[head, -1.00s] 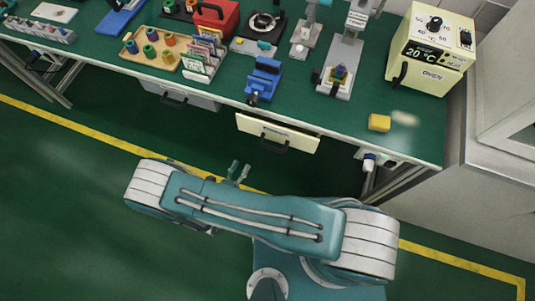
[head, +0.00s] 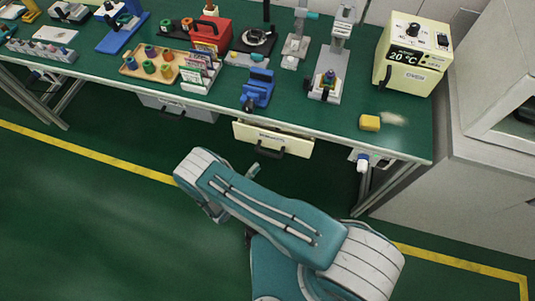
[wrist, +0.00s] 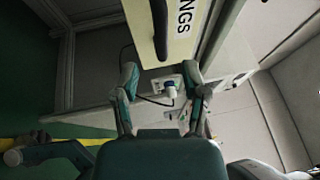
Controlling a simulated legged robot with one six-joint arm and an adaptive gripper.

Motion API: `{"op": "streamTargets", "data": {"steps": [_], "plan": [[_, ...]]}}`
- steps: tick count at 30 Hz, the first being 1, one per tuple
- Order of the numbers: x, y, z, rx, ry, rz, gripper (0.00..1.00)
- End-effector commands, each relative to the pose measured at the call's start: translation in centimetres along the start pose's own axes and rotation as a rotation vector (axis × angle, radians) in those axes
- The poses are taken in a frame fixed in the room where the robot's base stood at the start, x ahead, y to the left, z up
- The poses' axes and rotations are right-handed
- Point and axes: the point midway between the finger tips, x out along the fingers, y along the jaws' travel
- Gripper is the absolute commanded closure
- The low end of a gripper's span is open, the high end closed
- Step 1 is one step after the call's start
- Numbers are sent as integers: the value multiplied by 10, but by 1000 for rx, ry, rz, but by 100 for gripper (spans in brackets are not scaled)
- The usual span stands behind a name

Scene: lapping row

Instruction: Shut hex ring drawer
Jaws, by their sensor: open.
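The cream drawer (head: 291,147) sits under the green bench top, its front standing a little forward of the bench edge. It has a black bar handle (head: 270,153) and a label I cannot read in the head view. In the wrist view the drawer front (wrist: 150,41) shows at the top, with the letters "NGS" and the black handle (wrist: 159,25). My gripper (head: 253,169) is just below and left of the handle in the head view, partly hidden by my arm. In the wrist view my gripper (wrist: 160,78) is open and empty, its fingers apart from the drawer.
A grey drawer (head: 200,113) with a dark handle is to the left. The bench top holds a blue vise (head: 258,87), a yellow block (head: 370,122) and an oven (head: 412,58). A white-plugged socket box (head: 362,160) hangs below right. The floor in front is clear.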

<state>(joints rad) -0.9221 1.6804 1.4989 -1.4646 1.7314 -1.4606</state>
Motion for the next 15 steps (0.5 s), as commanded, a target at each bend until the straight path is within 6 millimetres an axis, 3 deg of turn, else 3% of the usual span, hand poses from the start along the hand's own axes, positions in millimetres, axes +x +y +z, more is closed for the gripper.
{"op": "streamTargets", "data": {"steps": [9,15], "plan": [[56,0,0,1,3,-1,43],[72,0,0,1,0,-1,43]]}}
